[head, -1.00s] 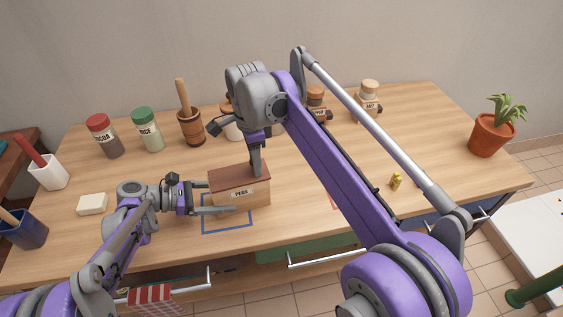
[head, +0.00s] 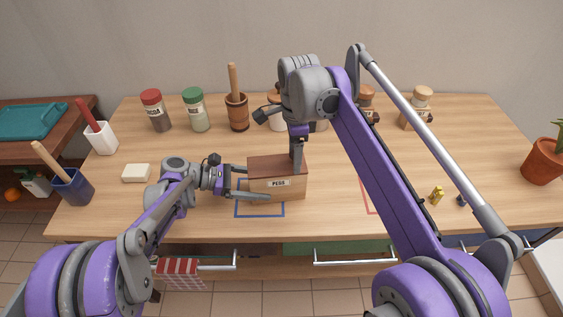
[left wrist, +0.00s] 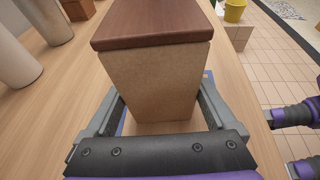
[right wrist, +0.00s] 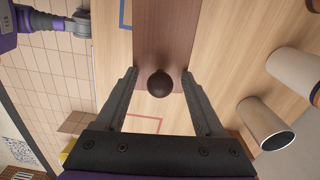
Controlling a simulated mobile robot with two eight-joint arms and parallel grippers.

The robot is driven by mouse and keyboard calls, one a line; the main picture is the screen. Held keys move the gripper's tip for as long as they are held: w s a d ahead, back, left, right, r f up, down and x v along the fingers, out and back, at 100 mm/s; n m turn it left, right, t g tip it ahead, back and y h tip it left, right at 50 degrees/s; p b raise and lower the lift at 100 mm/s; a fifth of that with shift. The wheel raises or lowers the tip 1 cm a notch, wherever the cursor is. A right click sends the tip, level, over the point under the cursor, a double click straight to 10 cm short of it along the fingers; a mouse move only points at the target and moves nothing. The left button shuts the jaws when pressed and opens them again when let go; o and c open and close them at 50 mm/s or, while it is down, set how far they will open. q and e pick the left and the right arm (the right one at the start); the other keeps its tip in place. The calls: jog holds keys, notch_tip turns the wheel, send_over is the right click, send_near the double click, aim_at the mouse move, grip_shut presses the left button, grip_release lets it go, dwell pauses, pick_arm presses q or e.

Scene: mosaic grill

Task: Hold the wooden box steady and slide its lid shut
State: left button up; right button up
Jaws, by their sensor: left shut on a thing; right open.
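The wooden box (head: 278,189), labelled PEGS, stands upright on the table, partly over a blue outline. Its reddish-brown lid (head: 270,164) lies along the top and appears to cover it end to end. My left gripper (head: 254,187) reaches in from the left and is shut on the box, one finger along each long side; the left wrist view shows the box (left wrist: 150,85) between them. My right gripper (head: 297,163) points down at the lid's right end. In the right wrist view its open fingers stand either side of the lid's dark round knob (right wrist: 159,84), with gaps.
Jars with red (head: 155,111) and green (head: 196,110) caps, a mortar with pestle (head: 237,112) and other jars line the back. A white block (head: 136,173) lies left. Small yellow pieces (head: 436,195) and a potted plant (head: 545,160) are right. The table between box and jars is clear.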

jog(key=shift+r, duration=3.5)
pick_arm(q)
jog(key=o, duration=1.4)
jog(key=shift+a, duration=0.1)
jog(key=v, duration=1.1)
jog(key=shift+s+a+r, duration=0.1)
jog(key=shift+a+r, duration=0.1)
jog(key=shift+a, duration=0.15)
